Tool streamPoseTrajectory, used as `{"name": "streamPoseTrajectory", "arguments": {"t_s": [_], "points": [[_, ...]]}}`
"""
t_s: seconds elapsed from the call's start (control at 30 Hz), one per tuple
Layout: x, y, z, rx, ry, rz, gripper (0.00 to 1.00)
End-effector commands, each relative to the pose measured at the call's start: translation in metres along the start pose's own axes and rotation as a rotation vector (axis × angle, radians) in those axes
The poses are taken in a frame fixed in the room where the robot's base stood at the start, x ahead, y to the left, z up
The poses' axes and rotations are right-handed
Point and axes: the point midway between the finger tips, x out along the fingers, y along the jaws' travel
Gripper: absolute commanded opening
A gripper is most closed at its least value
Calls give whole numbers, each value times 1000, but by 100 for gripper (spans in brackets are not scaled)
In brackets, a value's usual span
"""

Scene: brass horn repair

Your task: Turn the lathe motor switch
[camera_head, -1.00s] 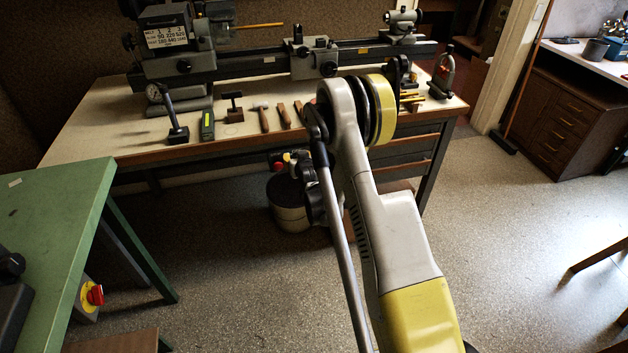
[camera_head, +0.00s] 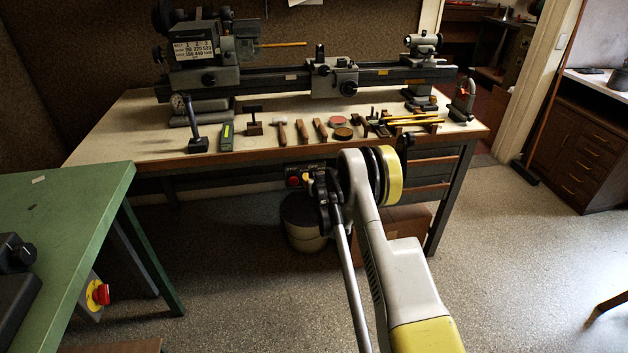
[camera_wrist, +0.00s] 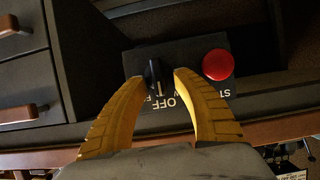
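The lathe motor switch is a black knob (camera_wrist: 158,74) on a dark panel (camera_wrist: 200,50) marked "OFF", upside down in the wrist view. A round red button (camera_wrist: 218,64) sits beside it; this also shows in the head view (camera_head: 293,181) under the bench's front edge. My gripper (camera_wrist: 160,77) has yellow fingers, spread with one on each side of the knob. A small gap seems to show at the fingers; contact is hard to tell. In the head view my arm largely hides the gripper and knob. The lathe (camera_head: 290,80) stands on the bench.
The workbench (camera_head: 120,130) holds hammers, a green-marked tool (camera_head: 227,137) and small tins near its front edge. Drawers (camera_head: 430,168) are right of my arm. A green table (camera_head: 60,210) stands at left. A bucket (camera_head: 305,225) is below the bench. Floor at right is open.

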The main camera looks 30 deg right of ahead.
Motion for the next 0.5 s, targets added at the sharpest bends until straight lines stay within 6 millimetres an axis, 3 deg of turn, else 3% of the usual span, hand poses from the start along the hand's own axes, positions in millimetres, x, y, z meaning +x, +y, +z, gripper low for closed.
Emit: {"name": "streamPoseTrajectory", "arguments": {"t_s": [0.23,0.37,0.5], "points": [[0,0,0,0,0,0,34],[0,0,0,0,0,0,0],[0,0,0,0,0,0,0]]}}
